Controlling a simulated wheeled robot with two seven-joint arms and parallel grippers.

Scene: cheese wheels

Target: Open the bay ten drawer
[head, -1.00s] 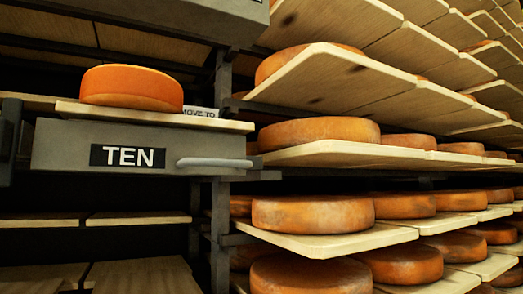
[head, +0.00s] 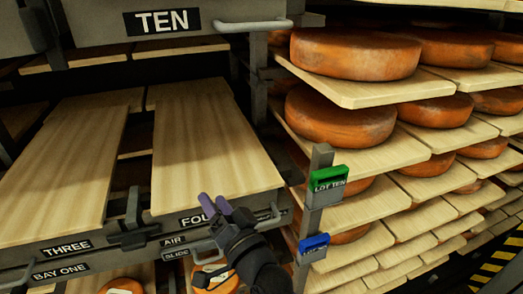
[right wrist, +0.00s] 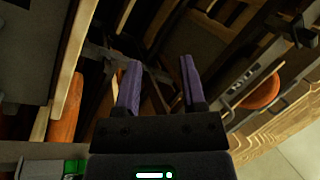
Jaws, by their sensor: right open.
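The drawer front marked TEN (head: 95,33) is grey and crosses the top left of the head view, with a pale bar handle (head: 253,25) at its right end. My right gripper (head: 212,201) is open and empty, its purple fingers well below that handle, in front of the lower drawer marked FOUR. Both fingers stand apart in the right wrist view (right wrist: 159,85), with nothing between them. What lies on top of the TEN drawer is out of the picture. My left gripper is not in view.
Lower drawers marked THREE (head: 66,248) and FOUR (head: 193,219) carry bare boards. Racks of cheese wheels (head: 354,52) fill the right.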

